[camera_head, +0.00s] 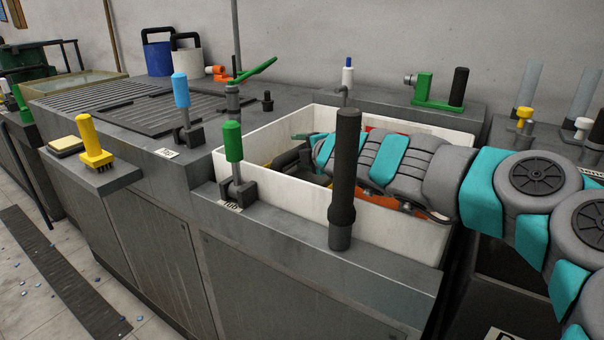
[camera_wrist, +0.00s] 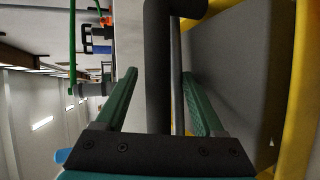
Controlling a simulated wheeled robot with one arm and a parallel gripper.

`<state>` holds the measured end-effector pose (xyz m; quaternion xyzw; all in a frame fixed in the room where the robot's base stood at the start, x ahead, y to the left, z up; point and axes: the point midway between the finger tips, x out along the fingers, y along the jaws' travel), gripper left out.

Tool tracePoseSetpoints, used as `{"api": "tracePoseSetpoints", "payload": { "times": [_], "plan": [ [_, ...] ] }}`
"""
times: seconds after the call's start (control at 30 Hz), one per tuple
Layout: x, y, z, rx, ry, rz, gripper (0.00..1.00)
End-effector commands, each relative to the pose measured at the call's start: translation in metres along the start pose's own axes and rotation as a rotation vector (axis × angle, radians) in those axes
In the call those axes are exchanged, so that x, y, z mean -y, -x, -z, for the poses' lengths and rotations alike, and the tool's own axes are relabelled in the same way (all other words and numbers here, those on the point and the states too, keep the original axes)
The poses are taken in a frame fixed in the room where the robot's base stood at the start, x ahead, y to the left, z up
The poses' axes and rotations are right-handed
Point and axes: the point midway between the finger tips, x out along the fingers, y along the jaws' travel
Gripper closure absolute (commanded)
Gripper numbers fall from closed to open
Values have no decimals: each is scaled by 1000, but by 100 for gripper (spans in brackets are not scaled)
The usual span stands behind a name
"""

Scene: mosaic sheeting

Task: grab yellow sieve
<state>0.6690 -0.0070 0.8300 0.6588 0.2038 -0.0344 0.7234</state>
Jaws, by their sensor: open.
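The yellow sieve shows in the wrist view as a thick yellow rim (camera_wrist: 304,90) along the right side, around a grey inner surface. A small yellow part (camera_head: 263,159) shows in the head view inside the white sink, mostly hidden by the sink wall and my arm. My gripper (camera_wrist: 160,72) has its two green fingers spread. A dark bar (camera_wrist: 158,50) with a thin grey rod beside it runs between the fingers in the picture; I cannot tell whether they touch it. In the head view my gripper (camera_head: 300,145) is low inside the sink.
The white sink (camera_head: 390,236) has high walls around my arm. A black-handled post (camera_head: 344,170) and a green-handled lever (camera_head: 232,142) stand at its front. Red-orange parts (camera_head: 395,200) lie inside. A green faucet (camera_head: 250,76) is at the back left.

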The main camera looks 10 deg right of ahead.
Motion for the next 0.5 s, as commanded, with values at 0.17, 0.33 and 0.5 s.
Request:
{"api": "tracePoseSetpoints", "payload": {
  "times": [0.17, 0.33, 0.5],
  "plan": [
    [0, -20, -1, 3, 0, 2, 30],
    [-1, -26, -1, 2, 1, -1, 30],
    [-1, -26, 0, 2, 1, -2, 30]
  ]
}}
